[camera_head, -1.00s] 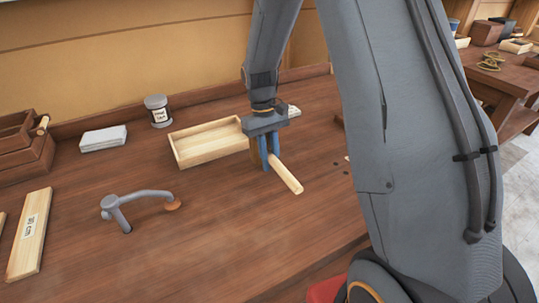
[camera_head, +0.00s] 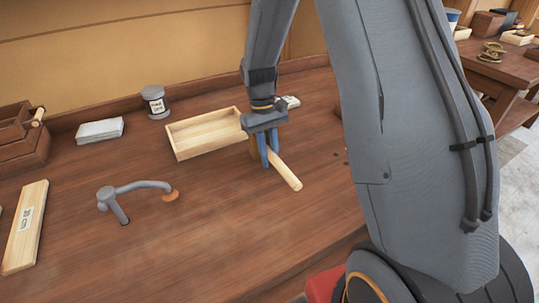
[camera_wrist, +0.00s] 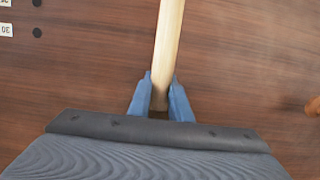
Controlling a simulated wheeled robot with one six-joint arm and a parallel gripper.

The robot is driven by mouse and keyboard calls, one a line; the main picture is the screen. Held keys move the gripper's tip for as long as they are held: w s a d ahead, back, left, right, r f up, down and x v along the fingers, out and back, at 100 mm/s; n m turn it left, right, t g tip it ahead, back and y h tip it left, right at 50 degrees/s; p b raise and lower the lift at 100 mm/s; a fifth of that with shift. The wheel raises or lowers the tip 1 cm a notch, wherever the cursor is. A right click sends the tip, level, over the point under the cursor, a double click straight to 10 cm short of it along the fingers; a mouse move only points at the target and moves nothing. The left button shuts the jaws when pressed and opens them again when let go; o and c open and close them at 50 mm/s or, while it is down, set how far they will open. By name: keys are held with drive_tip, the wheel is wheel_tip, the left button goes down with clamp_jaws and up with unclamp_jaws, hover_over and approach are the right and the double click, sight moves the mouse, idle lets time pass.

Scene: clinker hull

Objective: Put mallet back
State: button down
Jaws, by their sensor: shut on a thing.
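The mallet's pale wooden handle (camera_head: 287,174) sticks out from my gripper (camera_head: 269,162) toward the front right in the head view. Part of a wooden head shows behind the fingers, mostly hidden. My gripper's blue fingers are shut on the handle. In the wrist view the handle (camera_wrist: 168,48) runs from between the gripper fingers (camera_wrist: 160,95) up to the top edge. The mallet is over the workbench (camera_head: 210,225); I cannot tell whether it touches it. Dark holes in the bench (camera_wrist: 37,32) show at the upper left of the wrist view, beside small white labels (camera_wrist: 6,30).
An open wooden tray (camera_head: 205,149) lies just left of my gripper. A grey metal holdfast (camera_head: 120,205) rises from the bench at left. A labelled tin (camera_head: 155,102), a grey block (camera_head: 100,131) and a labelled board (camera_head: 25,226) lie farther left. The front middle of the bench is clear.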

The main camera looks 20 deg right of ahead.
drive_tip(key=shift+f, duration=0.15)
drive_tip(key=c, duration=1.5)
unclamp_jaws()
drive_tip(key=shift+c, duration=0.2)
drive_tip(key=shift+r+p, duration=2.7)
drive_tip(key=shift+r, duration=1.3)
